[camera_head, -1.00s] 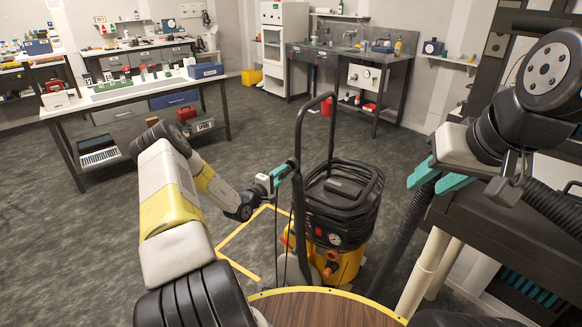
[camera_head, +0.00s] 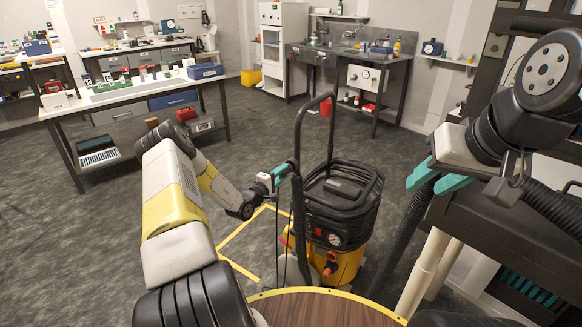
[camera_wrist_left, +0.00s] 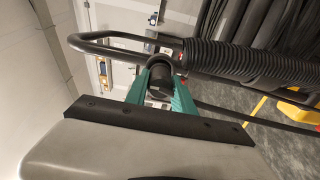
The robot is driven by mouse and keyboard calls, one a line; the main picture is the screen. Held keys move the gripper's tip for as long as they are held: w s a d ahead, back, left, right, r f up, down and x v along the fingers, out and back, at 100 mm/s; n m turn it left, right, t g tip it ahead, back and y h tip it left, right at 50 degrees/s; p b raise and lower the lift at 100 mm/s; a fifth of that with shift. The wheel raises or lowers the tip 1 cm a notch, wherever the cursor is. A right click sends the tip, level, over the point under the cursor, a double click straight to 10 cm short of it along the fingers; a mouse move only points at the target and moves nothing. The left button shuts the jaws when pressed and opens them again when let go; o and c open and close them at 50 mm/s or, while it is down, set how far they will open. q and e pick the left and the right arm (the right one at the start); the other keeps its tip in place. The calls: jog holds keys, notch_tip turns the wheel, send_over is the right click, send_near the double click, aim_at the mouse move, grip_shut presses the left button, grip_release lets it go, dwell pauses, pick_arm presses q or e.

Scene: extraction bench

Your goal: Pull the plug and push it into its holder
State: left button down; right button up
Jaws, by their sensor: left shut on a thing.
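My left gripper (camera_head: 283,173) is beside the upright handle tube of a yellow and black vacuum machine (camera_head: 345,255). In the left wrist view its teal fingers (camera_wrist_left: 160,95) are shut on a dark, round-ended piece, which looks like the plug (camera_wrist_left: 160,78). A black ring-like part (camera_wrist_left: 159,60) by the ribbed hose surrounds or sits just beyond the plug; I cannot tell whether they touch. A thin dark cord hangs below the gripper in the head view. My right gripper (camera_head: 436,180) is open and empty at the right, with its teal fingers apart.
Coiled black hose (camera_head: 350,190) wraps the machine's top. A round wooden top (camera_head: 325,310) with a yellow edge is at the bottom. A dark bench (camera_head: 510,225) stands at the right. Open floor (camera_head: 250,120) lies behind, with yellow floor tape (camera_head: 238,268) left of the machine.

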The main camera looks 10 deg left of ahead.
pick_arm(q)
jog(key=shift+x, duration=0.75)
jog(key=c, duration=1)
grip_release()
